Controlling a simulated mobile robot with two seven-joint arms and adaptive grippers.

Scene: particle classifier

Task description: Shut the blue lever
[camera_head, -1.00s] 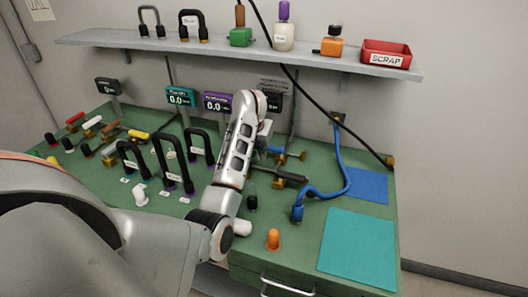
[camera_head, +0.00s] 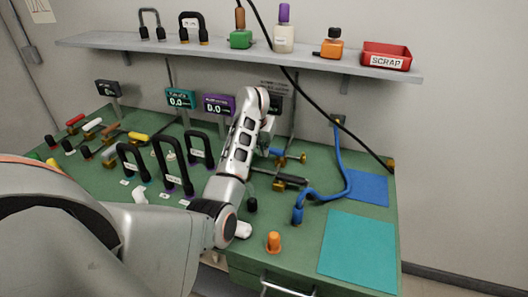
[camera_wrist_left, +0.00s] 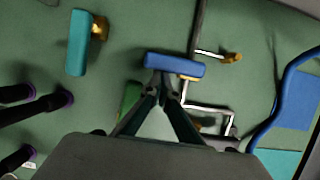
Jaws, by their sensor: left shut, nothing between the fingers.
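The blue lever (camera_wrist_left: 175,66) has a bar-shaped blue handle, lying roughly across the wrist view. It also shows partly in the head view (camera_head: 276,151), next to brass fittings behind my left arm. My left gripper (camera_wrist_left: 165,88) is shut and empty. Its fingertips are at the near edge of the blue handle and overlap it in the wrist view; I cannot tell whether they touch. In the head view my left gripper (camera_head: 265,147) is small and partly hidden by my own arm. My right gripper is not in view.
A teal handle (camera_wrist_left: 78,42) with a brass fitting lies left of the blue lever. A black handle (camera_head: 290,180) and a blue hose (camera_head: 340,160) are nearby. Black upright loops (camera_head: 172,165) stand left of my arm. An orange-topped piece (camera_head: 273,241) stands near the front edge.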

